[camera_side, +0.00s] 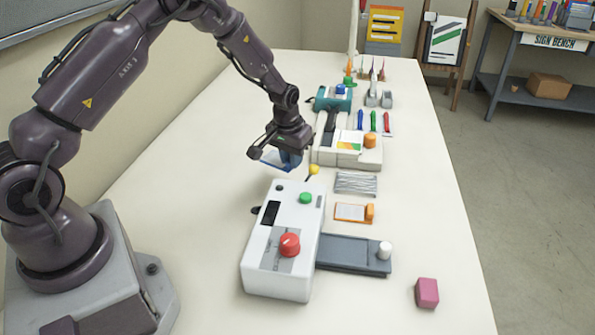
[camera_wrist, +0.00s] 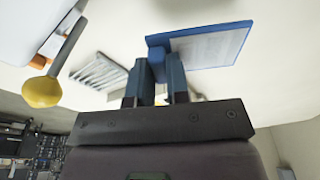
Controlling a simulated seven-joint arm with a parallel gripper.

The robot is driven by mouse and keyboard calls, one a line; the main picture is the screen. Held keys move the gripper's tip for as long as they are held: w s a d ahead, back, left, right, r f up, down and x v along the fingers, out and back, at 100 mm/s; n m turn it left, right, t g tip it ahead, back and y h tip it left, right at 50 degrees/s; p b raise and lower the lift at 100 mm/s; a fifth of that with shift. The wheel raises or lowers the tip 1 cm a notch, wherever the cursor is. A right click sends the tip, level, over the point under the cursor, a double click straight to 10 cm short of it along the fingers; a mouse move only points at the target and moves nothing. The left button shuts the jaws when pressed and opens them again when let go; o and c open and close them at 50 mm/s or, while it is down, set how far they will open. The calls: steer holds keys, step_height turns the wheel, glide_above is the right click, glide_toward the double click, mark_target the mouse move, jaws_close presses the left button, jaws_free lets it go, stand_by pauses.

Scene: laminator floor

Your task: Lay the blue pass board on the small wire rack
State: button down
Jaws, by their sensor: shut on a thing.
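The blue pass board (camera_side: 272,160) has a blue frame around a pale panel; in the wrist view the board (camera_wrist: 210,46) extends right from my fingers. My gripper (camera_side: 289,158) is shut on the board's blue block, which shows between the fingertips in the wrist view (camera_wrist: 159,66). The board is held above the white table, left of the small wire rack. The small wire rack (camera_side: 356,183) lies on the table with nothing seen on it. Part of the rack (camera_wrist: 98,72) shows left of my fingers in the wrist view.
A white box with a red knob (camera_side: 270,250) stands in front. An orange-edged card holder (camera_side: 353,212) is nearer than the rack. A white machine (camera_side: 345,150) stands behind it. The table's left side is clear.

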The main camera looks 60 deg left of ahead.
steer(key=shift+w+a+f, duration=0.2)
steer(key=shift+w+f, duration=0.7)
steer(key=shift+f, duration=0.2)
steer(key=shift+w+f, duration=0.15)
steer(key=shift+f, duration=1.55)
steer(key=shift+f, duration=0.15)
steer(key=c, duration=1.1)
jaws_free()
